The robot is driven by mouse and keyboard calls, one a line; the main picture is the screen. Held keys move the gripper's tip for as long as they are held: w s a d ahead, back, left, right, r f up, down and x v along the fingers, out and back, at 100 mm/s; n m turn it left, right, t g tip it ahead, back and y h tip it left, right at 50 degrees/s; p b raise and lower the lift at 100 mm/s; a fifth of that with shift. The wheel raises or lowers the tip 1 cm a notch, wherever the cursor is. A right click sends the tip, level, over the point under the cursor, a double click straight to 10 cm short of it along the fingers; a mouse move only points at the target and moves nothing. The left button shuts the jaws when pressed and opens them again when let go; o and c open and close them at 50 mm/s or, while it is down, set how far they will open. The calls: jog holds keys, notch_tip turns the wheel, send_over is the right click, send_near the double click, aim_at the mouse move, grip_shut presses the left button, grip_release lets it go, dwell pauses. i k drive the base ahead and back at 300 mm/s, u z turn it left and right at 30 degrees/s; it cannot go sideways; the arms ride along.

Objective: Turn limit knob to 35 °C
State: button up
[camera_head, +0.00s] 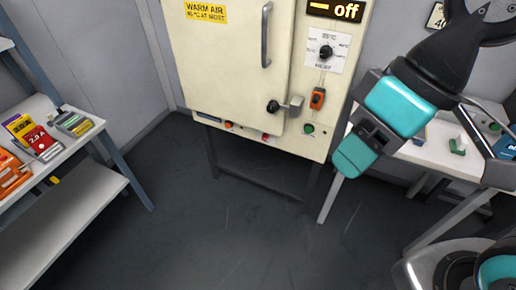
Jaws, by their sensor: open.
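The limit knob (326,51) is a small black dial on a white scale plate (310,38) on the oven's right front panel. Its temperature marks are too small to read surely, and I cannot tell its exact setting. The oven (221,75) is a cream cabinet on dark legs with its door shut. Its display (335,10) reads "off". My gripper (352,160) hangs in front of the table at the right, below and right of the knob and apart from it. It is open and I see nothing in it; its fingertips are partly hidden.
A door latch (285,106) juts out. A shelf with meters and packs (38,138) stands left, a white table (437,150) right. The floor (210,235) between is clear.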

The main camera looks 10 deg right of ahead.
aim_at(266, 137)
jog(key=u, duration=2.25)
jog(key=i, duration=1.9)
jog(key=z, duration=2.85)
